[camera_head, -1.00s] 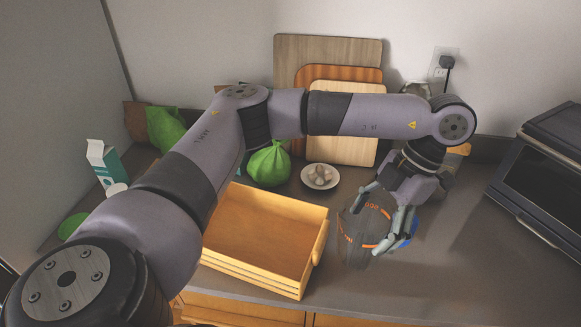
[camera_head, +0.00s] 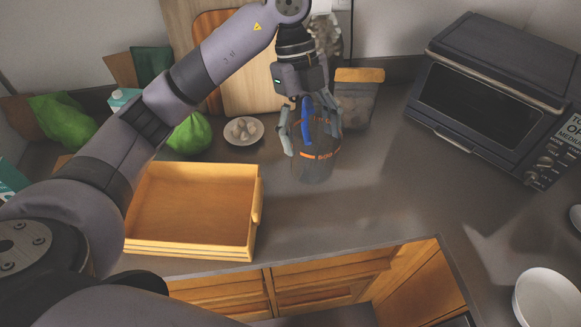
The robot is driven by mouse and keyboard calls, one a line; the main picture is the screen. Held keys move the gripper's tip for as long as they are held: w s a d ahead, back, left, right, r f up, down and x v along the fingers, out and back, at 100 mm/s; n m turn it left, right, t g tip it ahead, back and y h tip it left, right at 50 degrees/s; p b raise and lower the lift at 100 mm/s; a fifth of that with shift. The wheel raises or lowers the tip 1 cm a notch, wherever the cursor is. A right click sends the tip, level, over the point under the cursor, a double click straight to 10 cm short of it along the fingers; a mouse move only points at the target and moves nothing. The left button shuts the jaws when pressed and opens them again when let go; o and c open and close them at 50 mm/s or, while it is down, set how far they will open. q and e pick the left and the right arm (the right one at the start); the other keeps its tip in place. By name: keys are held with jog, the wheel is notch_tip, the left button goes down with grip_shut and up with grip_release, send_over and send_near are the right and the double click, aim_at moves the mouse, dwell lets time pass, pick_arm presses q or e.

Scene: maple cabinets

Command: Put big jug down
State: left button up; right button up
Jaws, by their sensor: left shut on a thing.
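The big jug (camera_head: 317,165) is a clear, dark-tinted vessel with orange markings and a blue part near its top. It is upright at the back of the grey counter, right of the small plate. My left gripper (camera_head: 311,135) comes down from above with its fingers around the jug's upper part, shut on it. Whether the jug's base touches the counter is hard to tell. My right gripper does not show.
A wooden tray box (camera_head: 190,244) stands left on the counter (camera_head: 340,215). A plate with small items (camera_head: 257,138), a green bag (camera_head: 189,135) and a pouch (camera_head: 357,101) are near. A toaster oven (camera_head: 490,95) is right. A white bowl (camera_head: 545,298) is front right. The middle counter is clear.

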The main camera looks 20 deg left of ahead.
pick_arm(q)
notch_tip(320, 180, down, 18)
jog(key=p, duration=0.3)
jog(key=o, duration=1.2)
jog(key=shift+o, duration=0.2)
jog(key=b+v, duration=0.4)
jog(key=v, duration=0.8)
